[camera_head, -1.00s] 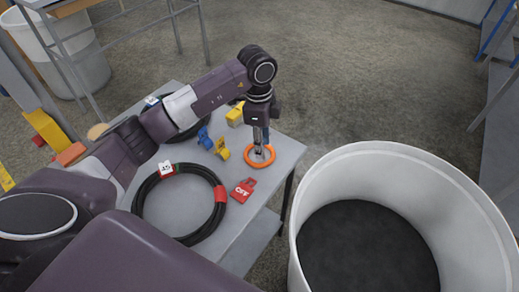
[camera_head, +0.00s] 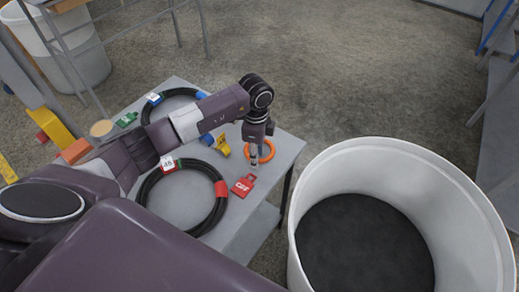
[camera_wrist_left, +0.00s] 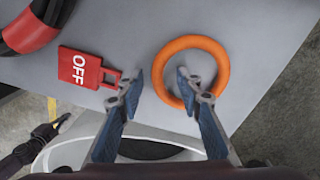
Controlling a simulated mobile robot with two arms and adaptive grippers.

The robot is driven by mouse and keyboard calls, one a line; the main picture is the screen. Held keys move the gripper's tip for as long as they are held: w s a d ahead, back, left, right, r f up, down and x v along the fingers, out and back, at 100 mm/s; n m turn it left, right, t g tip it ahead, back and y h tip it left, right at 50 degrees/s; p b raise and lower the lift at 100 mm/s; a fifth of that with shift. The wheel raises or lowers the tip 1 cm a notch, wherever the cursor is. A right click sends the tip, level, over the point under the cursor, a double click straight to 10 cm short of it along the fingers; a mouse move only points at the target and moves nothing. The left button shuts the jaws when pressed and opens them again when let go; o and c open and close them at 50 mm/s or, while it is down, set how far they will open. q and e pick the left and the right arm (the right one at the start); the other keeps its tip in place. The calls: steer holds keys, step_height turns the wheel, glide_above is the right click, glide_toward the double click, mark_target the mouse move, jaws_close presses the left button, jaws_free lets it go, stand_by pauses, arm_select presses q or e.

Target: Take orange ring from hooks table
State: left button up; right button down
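The orange ring (camera_head: 271,151) lies flat on the grey table (camera_head: 287,150), near its right edge. My left gripper (camera_head: 253,160) is at the ring's near left side in the head view and hides part of it.
A red OFF tag (camera_head: 243,185) lies close to the gripper. A black hose coil (camera_head: 147,187) lies to the left, another (camera_head: 186,91) at the back. Blue (camera_head: 206,139) and yellow (camera_head: 223,149) pieces are nearby. A large white bin (camera_head: 470,215) stands right of the table.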

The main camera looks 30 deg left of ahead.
arm_select(q)
jaws_close()
steer(key=shift+r, duration=0.1)
step_height(320, 180, up, 20)
steer(key=b, duration=0.2)
stand_by(0.4)
